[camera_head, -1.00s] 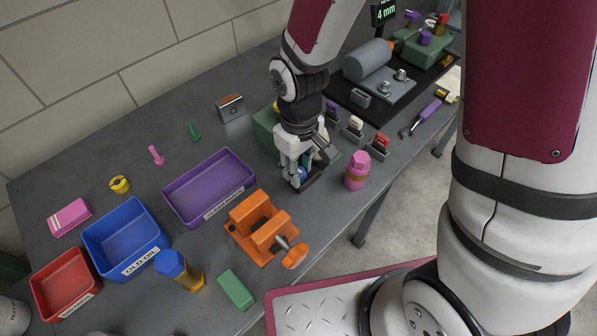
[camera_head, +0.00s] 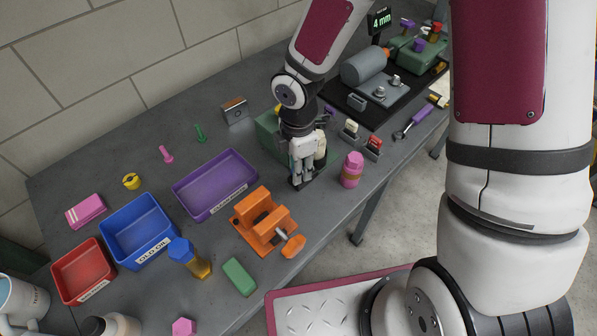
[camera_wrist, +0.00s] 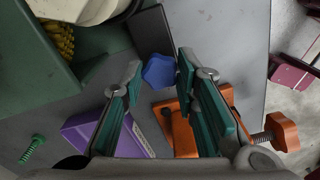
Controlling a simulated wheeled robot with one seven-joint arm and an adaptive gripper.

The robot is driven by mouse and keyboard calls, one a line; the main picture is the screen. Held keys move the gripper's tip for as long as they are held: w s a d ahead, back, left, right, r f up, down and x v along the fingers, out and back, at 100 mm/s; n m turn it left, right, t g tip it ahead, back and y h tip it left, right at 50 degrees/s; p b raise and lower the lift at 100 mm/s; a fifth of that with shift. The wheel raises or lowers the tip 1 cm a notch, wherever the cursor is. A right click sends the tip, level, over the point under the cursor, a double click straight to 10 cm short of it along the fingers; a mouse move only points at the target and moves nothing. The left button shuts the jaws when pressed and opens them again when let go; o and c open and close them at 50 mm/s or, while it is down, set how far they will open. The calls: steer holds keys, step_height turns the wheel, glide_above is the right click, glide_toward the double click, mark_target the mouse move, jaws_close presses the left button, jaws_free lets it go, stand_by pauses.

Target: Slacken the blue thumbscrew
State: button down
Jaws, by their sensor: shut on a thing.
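In the head view my gripper (camera_head: 299,178) points down at the dark base plate beside the green housing (camera_head: 268,134). The fingers hide the thumbscrew in that view. The green housing also shows at the upper left of the wrist view (camera_wrist: 98,62). The screw's shank and thread cannot be seen.
An orange vise (camera_head: 262,224) and a purple tray (camera_head: 190,207) stand to the left of my gripper. Blue (camera_head: 119,249) and red (camera_head: 62,287) trays lie further left.

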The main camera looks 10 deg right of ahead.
steer(key=c, duration=1.4)
jaws_free()
steer(key=shift+r+p, duration=1.75)
steer(key=shift+r, duration=1.25)
steer(key=shift+r, duration=0.15)
